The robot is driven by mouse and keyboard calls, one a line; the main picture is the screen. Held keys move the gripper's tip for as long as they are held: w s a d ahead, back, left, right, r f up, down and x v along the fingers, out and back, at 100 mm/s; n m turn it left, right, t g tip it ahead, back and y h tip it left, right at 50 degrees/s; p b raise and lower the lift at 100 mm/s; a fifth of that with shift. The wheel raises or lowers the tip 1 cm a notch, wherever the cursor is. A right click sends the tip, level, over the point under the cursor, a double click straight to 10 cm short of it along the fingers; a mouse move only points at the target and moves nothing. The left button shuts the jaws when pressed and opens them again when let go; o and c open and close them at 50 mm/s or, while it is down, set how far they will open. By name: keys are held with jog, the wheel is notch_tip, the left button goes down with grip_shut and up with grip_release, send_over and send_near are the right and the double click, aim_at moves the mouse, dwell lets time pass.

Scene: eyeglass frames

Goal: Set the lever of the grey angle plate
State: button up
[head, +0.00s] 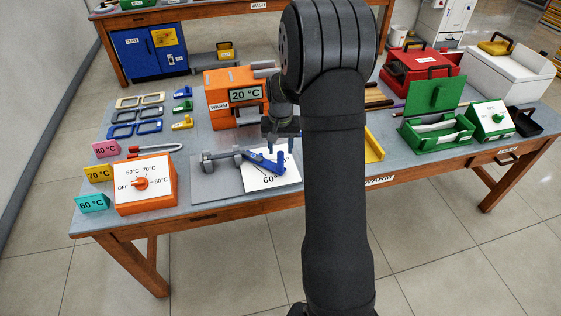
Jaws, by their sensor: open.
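The grey angle plate (203,184) lies near the front edge of the table. A white panel (285,178) printed "60°" is at its right part. A blue lever (262,161) lies slantwise across the panel's upper part, with grey metal parts of the fixture (221,157) to its left. My gripper (281,150) points down just above the right part of the blue lever, jaws open. I cannot tell whether the fingers touch the lever. My arm covers what is right of the panel.
An orange warmer (225,83) showing 20 °C stands behind the plate. An orange dial box (145,190) stands to the left, beside coloured temperature cards (98,174). Eyeglass frames (140,114) lie at the back left. A green case (435,124) stands on the right.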

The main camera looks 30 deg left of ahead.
aim_at(280, 161)
notch_tip(280, 161, down, 7)
jog(key=shift+r, duration=0.1)
dwell(0.3)
grip_shut()
